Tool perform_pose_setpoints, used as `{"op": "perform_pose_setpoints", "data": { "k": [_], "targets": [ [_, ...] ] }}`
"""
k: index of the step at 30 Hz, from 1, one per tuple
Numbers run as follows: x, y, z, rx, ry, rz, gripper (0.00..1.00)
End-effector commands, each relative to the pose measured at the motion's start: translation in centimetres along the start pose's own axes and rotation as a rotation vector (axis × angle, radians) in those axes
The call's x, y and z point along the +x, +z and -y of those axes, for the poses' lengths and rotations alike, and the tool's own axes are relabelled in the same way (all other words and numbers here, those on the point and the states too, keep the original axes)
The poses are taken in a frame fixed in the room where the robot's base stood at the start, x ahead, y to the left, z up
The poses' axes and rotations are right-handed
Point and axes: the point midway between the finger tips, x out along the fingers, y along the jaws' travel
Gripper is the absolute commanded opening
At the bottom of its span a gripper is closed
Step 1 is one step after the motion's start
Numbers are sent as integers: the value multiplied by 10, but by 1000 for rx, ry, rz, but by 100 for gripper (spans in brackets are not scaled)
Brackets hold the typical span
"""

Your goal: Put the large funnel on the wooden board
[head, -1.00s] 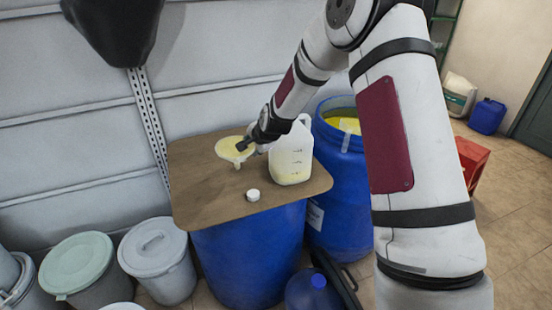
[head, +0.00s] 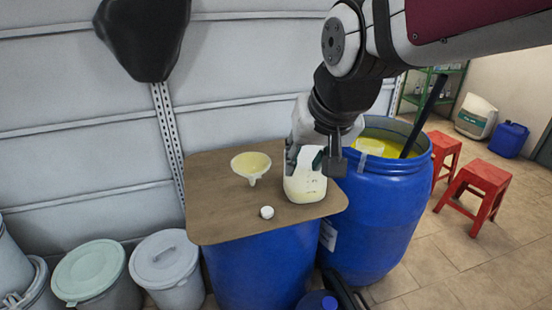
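The large funnel (head: 251,163) is pale yellow and is on the wooden board (head: 205,205), left of the middle. Its wide mouth faces up and its short spout shows at the near side; I cannot tell exactly how it rests. My gripper (head: 312,163) is to the right of the funnel, apart from it. Its fingers look spread, with nothing seen between them, in front of a translucent jug (head: 305,186) that it partly hides. I cannot tell whether it touches the jug.
A small white cap (head: 267,212) lies near the board's front. The board rests on a blue drum (head: 255,265). An open blue drum (head: 375,215) with yellow contents stands to the right. Red stools (head: 478,185) stand farther right. Lidded grey buckets (head: 165,262) stand at left.

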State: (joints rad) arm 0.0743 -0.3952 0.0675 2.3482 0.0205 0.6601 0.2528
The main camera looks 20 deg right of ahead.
Motion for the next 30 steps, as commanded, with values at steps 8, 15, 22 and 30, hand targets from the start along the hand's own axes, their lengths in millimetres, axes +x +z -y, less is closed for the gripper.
{"op": "perform_pose_setpoints", "data": {
  "k": [8,15,22,30],
  "targets": [
    [-51,83,-25,-213,0,43,30],
    [-59,106,-32,-271,-4,62,30],
    [-59,105,-32,-270,-4,62,30],
    [-59,105,-32,-269,-4,61,30]
  ]
}}
